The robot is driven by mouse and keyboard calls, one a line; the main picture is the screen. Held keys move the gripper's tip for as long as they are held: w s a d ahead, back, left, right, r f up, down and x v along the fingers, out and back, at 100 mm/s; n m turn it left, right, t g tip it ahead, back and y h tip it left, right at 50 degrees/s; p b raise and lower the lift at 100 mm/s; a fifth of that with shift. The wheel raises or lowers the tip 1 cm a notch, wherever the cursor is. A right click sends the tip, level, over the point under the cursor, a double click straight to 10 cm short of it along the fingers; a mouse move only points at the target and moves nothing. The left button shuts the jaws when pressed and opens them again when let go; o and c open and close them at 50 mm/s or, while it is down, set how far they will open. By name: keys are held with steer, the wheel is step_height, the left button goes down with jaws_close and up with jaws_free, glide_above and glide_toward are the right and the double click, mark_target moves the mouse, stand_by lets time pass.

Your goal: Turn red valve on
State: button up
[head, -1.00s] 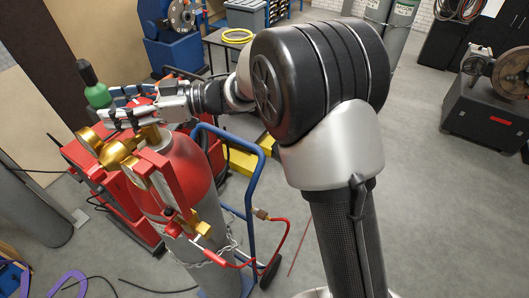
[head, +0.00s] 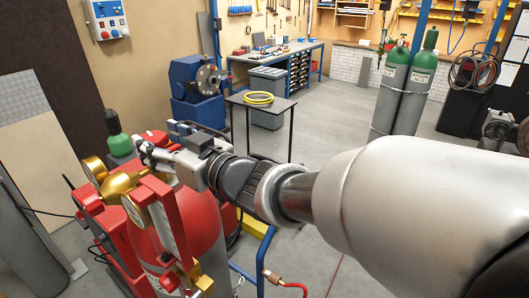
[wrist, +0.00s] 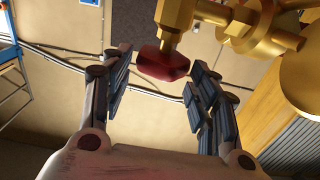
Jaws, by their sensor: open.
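The red valve (wrist: 163,65) is a small dark red knob under a brass stem at the upper middle of the wrist view. It shows in the gap between the spread fingertips of my gripper (wrist: 156,74), nearer the right finger. The fingers are open, and no grip on the knob is visible. In the head view my gripper (head: 142,150) is over the top of the red gas cylinder (head: 190,225), beside the brass regulator (head: 118,184). The knob cannot be made out there, behind or below the gripper.
Brass fittings (wrist: 255,25) crowd the upper right of the wrist view. A red frame (head: 178,225) with gauges stands in front of the cylinder. A blue trolley handle (head: 265,250) is to its right. A table with a yellow hose (head: 258,98) stands behind.

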steer(key=v, duration=1)
steer(key=w+d+f+m+t+h+b, duration=0.1)
steer(key=d+f+m+h+b, duration=0.2)
steer(key=d+f+h, duration=0.2)
steer(key=w+d+f+m+t+h+b, duration=0.1)
steer(key=d+f+m+h+b, duration=0.2)
steer(key=d, duration=0.7)
step_height(320, 180, down, 3)
steer(key=h, duration=0.2)
steer(key=shift+w+d+h+b, duration=0.25)
steer(key=shift+w+h+b, duration=0.05)
steer(key=shift+h+b, duration=0.1)
steer(key=shift+o, duration=0.5)
steer(key=shift+o, duration=0.6)
steer(key=shift+w+a+r+t, duration=0.15)
steer(key=shift+r+t, duration=0.15)
steer(key=shift+r, duration=0.1)
steer(key=shift+o, duration=0.6)
steer(key=a+r+n+y+p, duration=0.3)
steer(key=a+r+y, duration=0.2)
steer(key=r, duration=0.1)
steer(key=shift+w+r+p, duration=0.2)
steer(key=shift+w+p, duration=0.1)
steer(key=shift+w, duration=0.05)
steer(key=n+g+y+p, duration=0.2)
steer(key=n+g+y, duration=0.2)
steer(key=y, duration=0.3)
glide_toward(163, 144)
steer(key=x, duration=1.3)
